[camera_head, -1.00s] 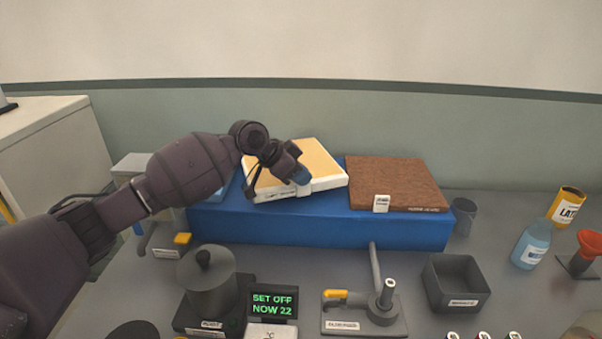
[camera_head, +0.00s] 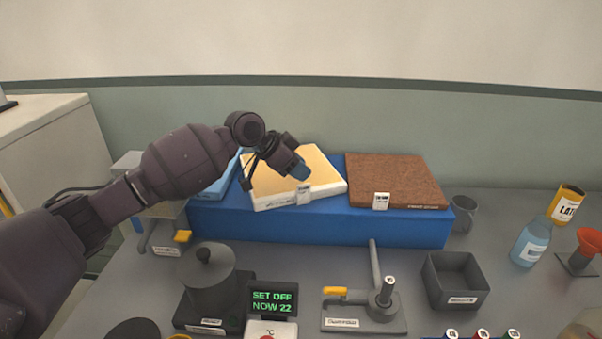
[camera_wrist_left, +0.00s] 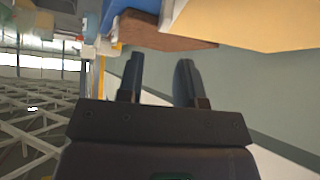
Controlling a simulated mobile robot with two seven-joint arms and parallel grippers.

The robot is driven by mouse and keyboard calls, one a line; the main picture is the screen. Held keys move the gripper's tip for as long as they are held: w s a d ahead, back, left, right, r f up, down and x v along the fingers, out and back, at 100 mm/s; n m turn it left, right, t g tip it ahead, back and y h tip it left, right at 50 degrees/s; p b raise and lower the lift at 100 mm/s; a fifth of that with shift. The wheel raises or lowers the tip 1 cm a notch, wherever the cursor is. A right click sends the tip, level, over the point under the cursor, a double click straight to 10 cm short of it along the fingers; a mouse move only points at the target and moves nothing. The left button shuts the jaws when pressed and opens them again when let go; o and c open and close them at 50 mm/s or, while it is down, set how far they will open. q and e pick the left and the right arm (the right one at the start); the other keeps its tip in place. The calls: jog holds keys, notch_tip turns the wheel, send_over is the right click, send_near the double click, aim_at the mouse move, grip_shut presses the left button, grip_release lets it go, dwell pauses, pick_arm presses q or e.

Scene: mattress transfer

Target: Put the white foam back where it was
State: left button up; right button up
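The white foam (camera_head: 270,203) is a slab with white sides, a tan top and a small white label on its front. It lies on the blue platform (camera_head: 320,228), turned a little against the platform's edge. My left gripper (camera_head: 274,177) is over the foam's front left part, open, with its fingers apart. In the left wrist view, the two fingers (camera_wrist_left: 158,72) are spread with nothing between them. The tan-topped slab (camera_wrist_left: 245,22) shows beyond them at the upper right. The arm hides part of the foam's left side. My right gripper is not in view.
A brown slab (camera_head: 396,180) lies right of the foam on the platform, with a narrow gap. A light blue slab (camera_head: 218,180) is at the left, partly behind my arm.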

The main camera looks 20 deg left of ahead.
pick_arm(q)
jog(key=v, duration=1.1)
